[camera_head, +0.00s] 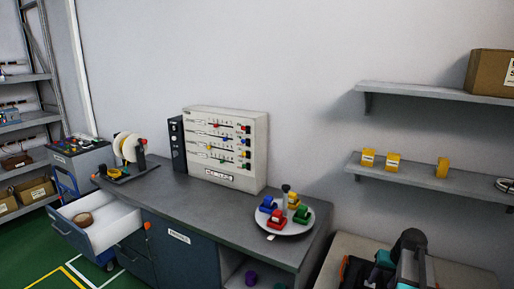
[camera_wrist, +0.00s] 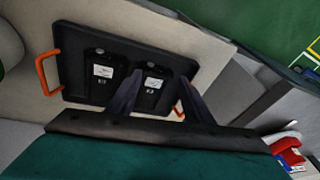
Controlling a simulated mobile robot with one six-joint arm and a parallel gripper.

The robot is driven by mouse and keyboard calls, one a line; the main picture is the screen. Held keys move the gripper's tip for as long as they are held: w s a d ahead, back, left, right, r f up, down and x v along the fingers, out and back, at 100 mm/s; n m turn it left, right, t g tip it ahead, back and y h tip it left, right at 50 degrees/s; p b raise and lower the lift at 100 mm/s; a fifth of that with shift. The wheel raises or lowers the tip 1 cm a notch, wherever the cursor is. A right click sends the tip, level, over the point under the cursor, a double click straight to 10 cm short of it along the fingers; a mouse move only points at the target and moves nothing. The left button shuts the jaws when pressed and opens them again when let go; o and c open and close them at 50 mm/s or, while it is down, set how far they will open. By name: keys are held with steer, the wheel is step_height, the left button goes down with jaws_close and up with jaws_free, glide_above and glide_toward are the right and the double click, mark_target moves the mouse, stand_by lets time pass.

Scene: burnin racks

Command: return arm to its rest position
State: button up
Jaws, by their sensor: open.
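My arm (camera_head: 408,260) shows at the lower right of the head view, folded low beside the workbench. My gripper (camera_wrist: 158,95) shows in the wrist view with its two dark fingers spread apart and nothing between them. Beyond the fingers is a black tray (camera_wrist: 72,62) with orange handles, holding two black devices (camera_wrist: 105,75) with white labels. I cannot tell how far the fingertips are from the tray. The fingertips are not clear in the head view.
The grey workbench (camera_head: 200,205) carries a panel (camera_head: 226,120), a reel (camera_head: 128,147) and a round turntable (camera_head: 288,227) with coloured blocks. A drawer (camera_head: 108,220) stands open at left. Wall shelves (camera_head: 430,180) hold yellow items and a cardboard box (camera_head: 490,72).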

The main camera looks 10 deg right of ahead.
steer(key=s+a+f+n+g+y, duration=0.15)
steer(key=s+a+f, duration=0.25)
steer(key=a+f, duration=0.65)
steer(key=s+a+f+n+g, duration=0.1)
steer(key=s+a+f+g, duration=0.25)
steer(key=a+f, duration=0.7)
steer(key=s+a+f+n+g+h, duration=0.1)
steer(key=s+a+f, duration=0.4)
steer(key=s, duration=0.3)
steer(key=s+a+f+n+g, duration=0.1)
steer(key=s+a+f+g, duration=0.1)
steer(key=s+a+f, duration=0.45)
steer(key=s+a+f+n+g+h, duration=0.15)
steer(key=s+a, duration=0.25)
steer(key=s, duration=0.6)
step_height(320, 180, down, 7)
steer(key=b, duration=0.7)
steer(key=shift+w+f+m+y, duration=0.2)
steer(key=shift+m+y, duration=0.1)
steer(key=shift+m, duration=0.1)
